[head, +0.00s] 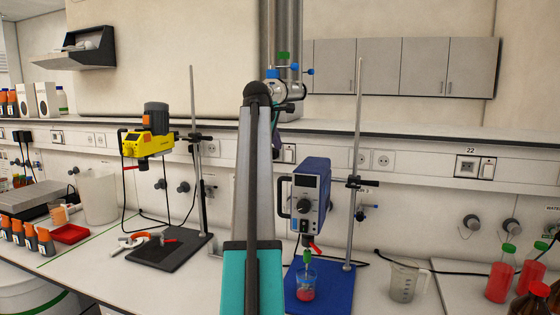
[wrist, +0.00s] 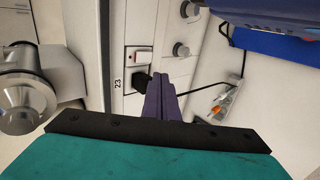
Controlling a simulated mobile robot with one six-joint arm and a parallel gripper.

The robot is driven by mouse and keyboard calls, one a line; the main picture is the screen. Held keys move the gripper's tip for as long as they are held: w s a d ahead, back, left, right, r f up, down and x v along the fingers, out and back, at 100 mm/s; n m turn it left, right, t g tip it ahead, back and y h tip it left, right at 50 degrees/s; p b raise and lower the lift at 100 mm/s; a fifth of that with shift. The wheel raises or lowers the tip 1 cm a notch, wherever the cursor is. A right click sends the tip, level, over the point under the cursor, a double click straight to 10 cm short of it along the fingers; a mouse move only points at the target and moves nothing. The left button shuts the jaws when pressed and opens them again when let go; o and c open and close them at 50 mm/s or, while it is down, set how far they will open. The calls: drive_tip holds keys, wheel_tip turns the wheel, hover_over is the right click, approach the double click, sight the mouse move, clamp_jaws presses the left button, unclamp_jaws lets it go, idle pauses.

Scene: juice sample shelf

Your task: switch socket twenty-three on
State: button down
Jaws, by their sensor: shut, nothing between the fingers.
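The label 23 (wrist: 118,83) shows sideways in the wrist view on the white wall trunking. Beside it, a black plug (wrist: 138,82) sits in the socket, with a black cable leading off. A white rocker switch (wrist: 140,57) with a reddish edge is just above the plug in the picture. I cannot tell which way it is tipped. My gripper (wrist: 161,84) is shut and empty. Its purple fingertips appear just right of the plug; contact cannot be told.
A blue stirrer (head: 309,198) on a stand, above a beaker (head: 306,287), is right of my arm. A yellow stirrer (head: 147,145) stands left. Socket 22 (head: 467,166) is farther right. Red bottles (head: 500,275) and an empty jug (head: 404,281) stand on the bench.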

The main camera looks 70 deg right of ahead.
drive_tip(key=shift+w, duration=0.1)
drive_tip(key=p, duration=0.3)
approach(288, 161)
wheel_tip(288, 161, down, 3)
drive_tip(key=shift+d+f+p, duration=0.2)
drive_tip(key=shift+d+p, duration=0.2)
drive_tip(key=shift+d, duration=0.6)
drive_tip(key=shift+d+f+p, duration=0.2)
drive_tip(key=shift+d+p, duration=0.15)
drive_tip(key=shift+d, duration=0.7)
drive_tip(key=shift+w+f, duration=0.1)
